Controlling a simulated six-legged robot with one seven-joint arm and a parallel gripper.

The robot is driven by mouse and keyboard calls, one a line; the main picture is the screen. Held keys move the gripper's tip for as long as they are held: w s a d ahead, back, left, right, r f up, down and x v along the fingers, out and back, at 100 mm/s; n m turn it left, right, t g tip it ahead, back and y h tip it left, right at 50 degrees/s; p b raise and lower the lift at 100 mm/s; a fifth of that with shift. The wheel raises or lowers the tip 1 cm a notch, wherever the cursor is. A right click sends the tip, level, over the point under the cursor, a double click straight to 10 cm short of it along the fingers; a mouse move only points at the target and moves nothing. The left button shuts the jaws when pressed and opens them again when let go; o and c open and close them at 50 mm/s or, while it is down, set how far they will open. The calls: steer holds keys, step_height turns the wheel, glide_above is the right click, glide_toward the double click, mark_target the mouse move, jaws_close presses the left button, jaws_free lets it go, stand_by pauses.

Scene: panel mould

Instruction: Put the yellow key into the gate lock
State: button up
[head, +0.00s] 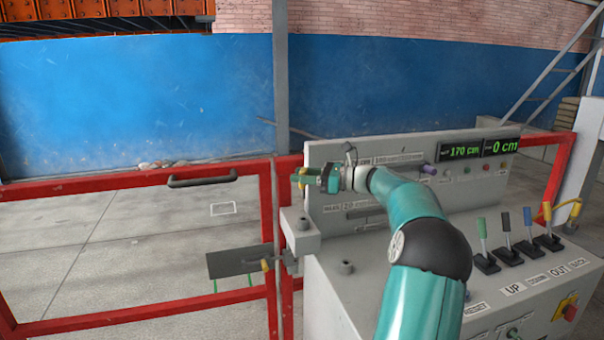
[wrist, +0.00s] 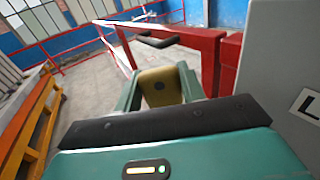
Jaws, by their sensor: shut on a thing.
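My gripper (head: 319,179) is raised above the left end of the grey console, near the top of the red gate's post. It is shut on the yellow key (head: 303,172), which points left. In the wrist view the yellow key (wrist: 157,92) sits between the two green fingers and shows a dark round spot. The red gate (head: 100,183) stands to the left with a dark handle. A grey plate (head: 232,262) with a small yellow piece (head: 266,265) is lower on the gate, beside grey blocks (head: 300,232) on the console's side. I cannot tell which part is the gate lock's keyhole.
The grey console (head: 345,290) carries displays reading 170 cm and 0 cm, and several coloured levers (head: 507,232) on the right. A thin grey pole (head: 281,80) rises behind the gate post. The floor beyond the gate is mostly clear, up to a blue wall (head: 130,95).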

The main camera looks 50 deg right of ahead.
mark_target(304, 192)
steer(key=shift+s+d+f, duration=0.1)
steer(key=shift+s+f, duration=0.1)
steer(key=shift+f, duration=0.15)
steer(key=shift+w+f, duration=0.15)
steer(key=shift+f, duration=2.1)
steer(key=shift+f, duration=2.05)
steer(key=o, duration=1.1)
steer(key=shift+c, duration=0.2)
steer(key=v, duration=1.4)
steer(key=shift+f, duration=0.1)
